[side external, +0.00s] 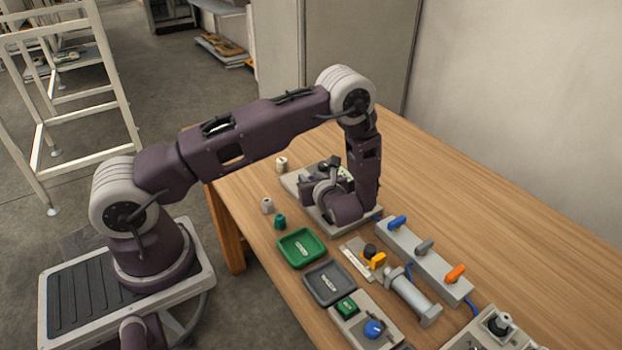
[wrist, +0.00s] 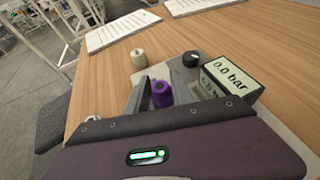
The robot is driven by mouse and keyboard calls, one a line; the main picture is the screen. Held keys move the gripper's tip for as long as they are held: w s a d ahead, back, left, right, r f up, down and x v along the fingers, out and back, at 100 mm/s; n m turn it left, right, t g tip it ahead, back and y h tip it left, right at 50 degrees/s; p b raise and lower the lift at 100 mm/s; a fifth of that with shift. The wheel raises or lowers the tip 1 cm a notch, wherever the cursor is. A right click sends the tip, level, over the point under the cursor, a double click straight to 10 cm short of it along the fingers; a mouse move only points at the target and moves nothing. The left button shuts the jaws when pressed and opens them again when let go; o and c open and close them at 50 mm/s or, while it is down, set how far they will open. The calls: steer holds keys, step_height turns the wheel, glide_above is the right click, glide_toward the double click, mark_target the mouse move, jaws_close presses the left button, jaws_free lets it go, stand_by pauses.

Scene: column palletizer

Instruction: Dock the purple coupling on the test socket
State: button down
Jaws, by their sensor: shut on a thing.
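In the wrist view the purple coupling (wrist: 162,97) stands upright between the two grey fingers of my gripper (wrist: 161,86), which are shut on it. The gauge unit (wrist: 229,77) with a "0.0 bar" display is close to its right, with a black knob (wrist: 191,59) behind. The test socket cannot be made out; the coupling and fingers cover the area below. I cannot tell whether the coupling is seated or held above. In the side view my gripper is low over the grey test plate (side external: 296,185); the coupling is hidden behind my arm.
A cream coupling (side external: 282,164) stands beside the plate; another pale one (side external: 267,205) and a teal one (side external: 280,221) stand near the table edge. A green tray (side external: 283,252), a dark grey tray (side external: 309,283) and a lever manifold (side external: 440,277) lie in front. The right side of the table is clear.

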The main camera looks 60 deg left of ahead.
steer(key=shift+f, duration=0.5)
steer(key=c, duration=1.4)
jaws_free()
steer(key=shift+v, duration=5.5)
steer(key=shift+f, duration=0.1)
